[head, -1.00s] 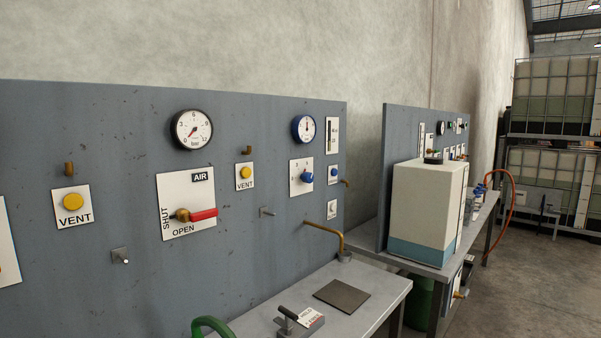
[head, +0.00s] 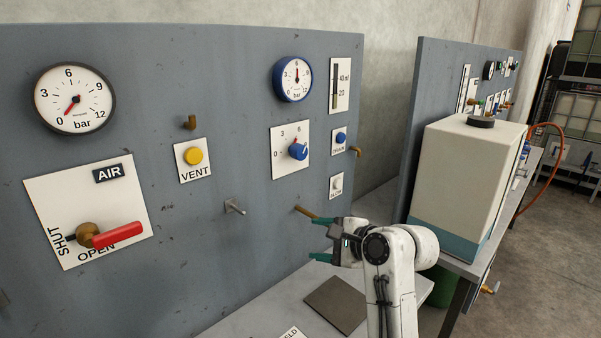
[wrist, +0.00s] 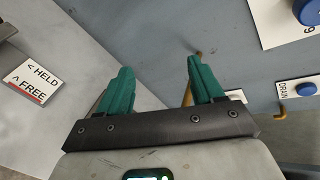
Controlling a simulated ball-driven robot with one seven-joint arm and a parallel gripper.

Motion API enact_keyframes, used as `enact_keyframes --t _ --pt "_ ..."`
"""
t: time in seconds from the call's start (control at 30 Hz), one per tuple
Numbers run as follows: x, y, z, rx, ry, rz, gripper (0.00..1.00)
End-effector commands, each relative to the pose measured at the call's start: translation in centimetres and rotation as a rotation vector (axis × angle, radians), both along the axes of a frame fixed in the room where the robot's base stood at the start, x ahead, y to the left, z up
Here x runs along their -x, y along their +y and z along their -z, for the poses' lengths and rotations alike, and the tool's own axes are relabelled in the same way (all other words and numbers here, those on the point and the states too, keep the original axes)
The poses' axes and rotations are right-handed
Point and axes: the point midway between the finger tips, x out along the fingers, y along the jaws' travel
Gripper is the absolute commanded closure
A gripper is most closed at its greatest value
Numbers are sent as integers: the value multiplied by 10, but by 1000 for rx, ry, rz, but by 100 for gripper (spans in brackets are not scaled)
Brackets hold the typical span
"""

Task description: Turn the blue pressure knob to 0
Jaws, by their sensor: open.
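The blue pressure knob (head: 298,151) sits on a white plate (head: 280,165) marked 0, 3 and 6, below a blue-rimmed gauge (head: 293,79) whose needle points roughly straight up. A pale mark shows on the knob's right side; its exact setting is too small to read. In the wrist view the knob (wrist: 309,10) is cut off at the top right corner. My gripper (head: 316,240) is below and slightly right of the knob in the head view, apart from it. Its green fingers are spread and empty; both show in the wrist view (wrist: 160,68).
A blue DRAIN button (head: 341,137) is right of the knob, and a yellow VENT button (head: 194,156) is left. A metal peg (head: 234,207) and a brass pipe (head: 305,211) stick out below the plate. A red-handled AIR valve (head: 118,235) is at left.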

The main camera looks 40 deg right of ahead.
Motion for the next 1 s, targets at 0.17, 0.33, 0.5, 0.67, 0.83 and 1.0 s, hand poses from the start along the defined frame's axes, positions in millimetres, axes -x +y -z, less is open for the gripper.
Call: enact_keyframes --t 0.17,0.33,0.5,0.67,0.83,1.0 --pt "-25 -39 -94 -467 -219 154 33" --pt "-31 -59 -139 -737 -327 194 33" --pt "-37 -64 -152 -821 -354 199 33" --pt "-59 -63 -152 -819 -351 199 33" --pt "-91 -62 -152 -818 -350 199 33" --pt "-118 -61 -151 -817 -351 200 33"
